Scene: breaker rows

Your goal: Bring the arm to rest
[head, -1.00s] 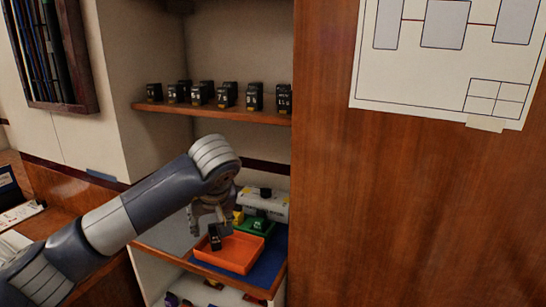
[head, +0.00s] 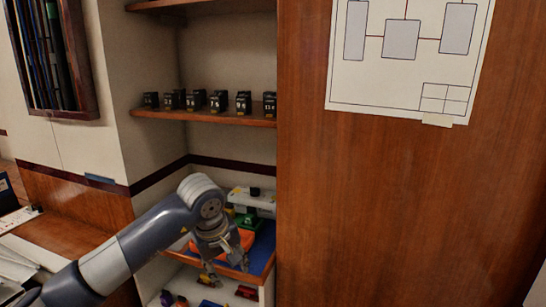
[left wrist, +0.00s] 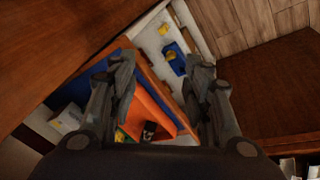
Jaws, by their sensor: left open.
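My left arm reaches in from the left in the head view. Its gripper (head: 228,268) is open and empty, hanging in front of the lower shelf by the orange tray (head: 250,242). In the left wrist view the two fingers stand wide apart with nothing between them at the tips. Beyond them the orange tray (left wrist: 152,108) shows with a small black breaker (left wrist: 149,129) in it. My right gripper is not in view.
Several black breakers (head: 216,102) stand in a row on the upper shelf (head: 200,116). A green item (head: 249,219) sits behind the orange tray. A wooden panel (head: 400,200) closes off the right. Small coloured items (head: 246,292) lie on the lowest shelf.

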